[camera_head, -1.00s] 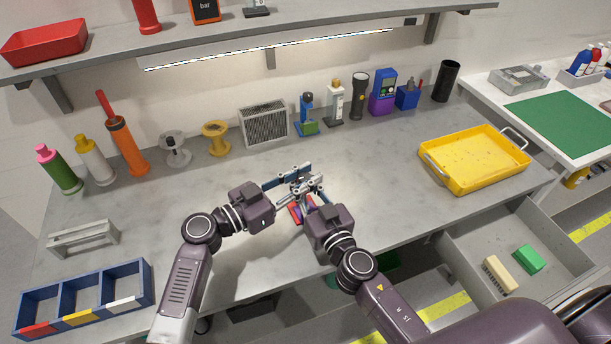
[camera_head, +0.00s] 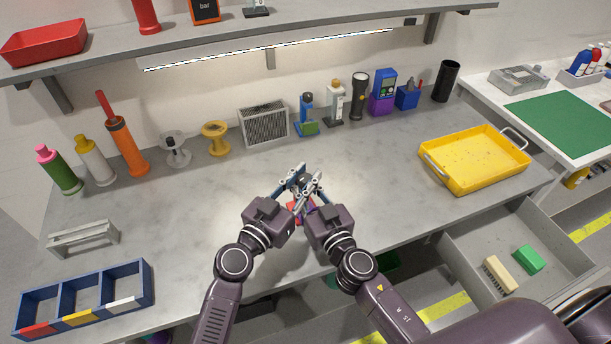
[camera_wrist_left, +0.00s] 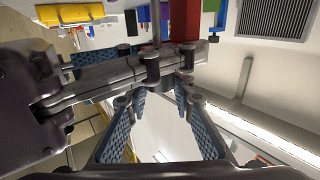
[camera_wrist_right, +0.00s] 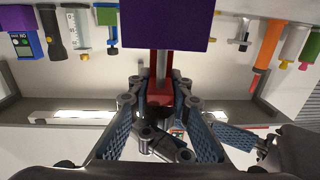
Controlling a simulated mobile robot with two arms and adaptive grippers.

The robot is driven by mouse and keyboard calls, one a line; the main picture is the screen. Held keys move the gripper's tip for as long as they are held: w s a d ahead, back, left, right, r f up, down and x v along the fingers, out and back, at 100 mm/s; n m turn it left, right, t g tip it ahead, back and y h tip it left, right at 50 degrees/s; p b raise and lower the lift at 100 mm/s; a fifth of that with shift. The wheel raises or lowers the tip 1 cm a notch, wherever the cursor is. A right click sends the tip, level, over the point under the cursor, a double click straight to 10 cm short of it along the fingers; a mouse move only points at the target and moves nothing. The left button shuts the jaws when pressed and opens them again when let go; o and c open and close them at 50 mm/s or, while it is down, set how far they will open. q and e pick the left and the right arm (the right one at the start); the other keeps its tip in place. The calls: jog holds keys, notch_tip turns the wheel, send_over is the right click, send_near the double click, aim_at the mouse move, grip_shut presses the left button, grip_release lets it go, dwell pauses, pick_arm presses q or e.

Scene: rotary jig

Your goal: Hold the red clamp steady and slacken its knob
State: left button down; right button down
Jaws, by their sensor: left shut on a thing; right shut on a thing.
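The red clamp (camera_head: 293,207) stands on the bench in front of me, mostly hidden by my grippers. Its red body also shows in the left wrist view (camera_wrist_left: 185,20) and in the right wrist view (camera_wrist_right: 160,94), with a purple block (camera_wrist_right: 165,25) beside it. My right gripper (camera_head: 314,184) is shut on the red body, which sits between its fingertips. My left gripper (camera_head: 295,180) is shut at the clamp, close against the right one. The fingers of the right gripper cross in front of its tips in the left wrist view, so the knob it holds is hidden.
A yellow tray (camera_head: 477,185) lies at the bench's right, above an open drawer (camera_head: 510,225). A blue three-part bin (camera_head: 115,305) and a grey rack (camera_head: 83,238) lie at the left. Bottles, spools and tools line the back. The bench around the clamp is clear.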

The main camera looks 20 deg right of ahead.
pick_arm(q)
jog(key=shift+f, duration=0.25)
jog(key=c, duration=1.8)
grip_release()
jog(key=shift+o, duration=0.9)
jog(key=shift+r, duration=0.15)
jog(key=v, duration=1.2)
